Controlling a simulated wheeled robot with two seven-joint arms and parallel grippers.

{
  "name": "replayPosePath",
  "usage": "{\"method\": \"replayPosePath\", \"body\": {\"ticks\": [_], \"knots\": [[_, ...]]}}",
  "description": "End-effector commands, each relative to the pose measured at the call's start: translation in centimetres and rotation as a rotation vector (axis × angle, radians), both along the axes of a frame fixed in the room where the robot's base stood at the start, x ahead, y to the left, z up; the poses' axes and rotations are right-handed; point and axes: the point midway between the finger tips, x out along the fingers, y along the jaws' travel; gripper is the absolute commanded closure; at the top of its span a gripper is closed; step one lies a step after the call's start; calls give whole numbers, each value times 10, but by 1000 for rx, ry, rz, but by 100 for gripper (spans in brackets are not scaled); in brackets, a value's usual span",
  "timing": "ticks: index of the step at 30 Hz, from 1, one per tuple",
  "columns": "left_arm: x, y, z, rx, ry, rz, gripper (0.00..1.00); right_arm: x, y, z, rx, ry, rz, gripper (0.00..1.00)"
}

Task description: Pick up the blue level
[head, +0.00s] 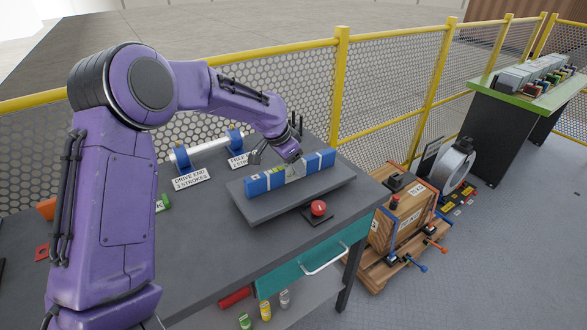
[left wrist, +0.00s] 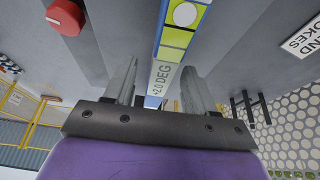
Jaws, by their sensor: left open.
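The blue level (head: 258,185) lies lengthwise on a raised grey plate (head: 285,208) on the workbench. It has a yellow-green vial window and a pale middle section. In the left wrist view the level (left wrist: 176,28) shows its vial and a "+2.0 DEG" label. My left gripper (head: 292,172) is over the middle of the level. In the left wrist view its two fingers (left wrist: 158,82) stand apart, on either side of the level's strip. I cannot tell whether they touch it. My right gripper is not in view.
A red button (head: 318,208) sits in front of the plate. A blue-ended roller (head: 205,148) and a "DRIVE END" sign (head: 190,178) stand behind left. A yellow-framed mesh fence (head: 300,85) runs behind the bench. A wooden crate (head: 400,215) stands to the right.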

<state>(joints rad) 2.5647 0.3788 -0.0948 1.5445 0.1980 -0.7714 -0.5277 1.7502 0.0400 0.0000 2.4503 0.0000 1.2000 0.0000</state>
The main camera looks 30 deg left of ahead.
Motion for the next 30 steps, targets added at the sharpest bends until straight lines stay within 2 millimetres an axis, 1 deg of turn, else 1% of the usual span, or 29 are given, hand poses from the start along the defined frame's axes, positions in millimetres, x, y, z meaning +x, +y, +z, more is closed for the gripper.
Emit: {"method": "replayPosePath", "body": {"ticks": [3, 7, 8, 9, 11, 12, 13, 23, 26, 30], "knots": [[2, 0, -6, 1, 0, 0, 45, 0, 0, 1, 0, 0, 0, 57], [1, 0, -6, 1, 0, 0, 45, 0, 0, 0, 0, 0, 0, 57], [1, 0, -6, 1, 0, 0, 48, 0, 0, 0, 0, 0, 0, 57], [1, 0, -6, 1, 0, 0, 61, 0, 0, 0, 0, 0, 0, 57], [1, 0, -6, 1, 0, 0, 80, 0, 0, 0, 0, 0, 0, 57], [1, 0, -6, 1, 0, 0, 94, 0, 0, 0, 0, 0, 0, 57], [1, 0, -6, 1, 0, 0, 100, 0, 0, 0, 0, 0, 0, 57], [2, 0, -2, 1, -2, 2, 100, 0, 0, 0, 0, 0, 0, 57], [2, 0, 6, 1, -3, 1, 100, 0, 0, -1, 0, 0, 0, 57], [2, 0, 30, 2, -6, 1, 100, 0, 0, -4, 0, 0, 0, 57]]}}
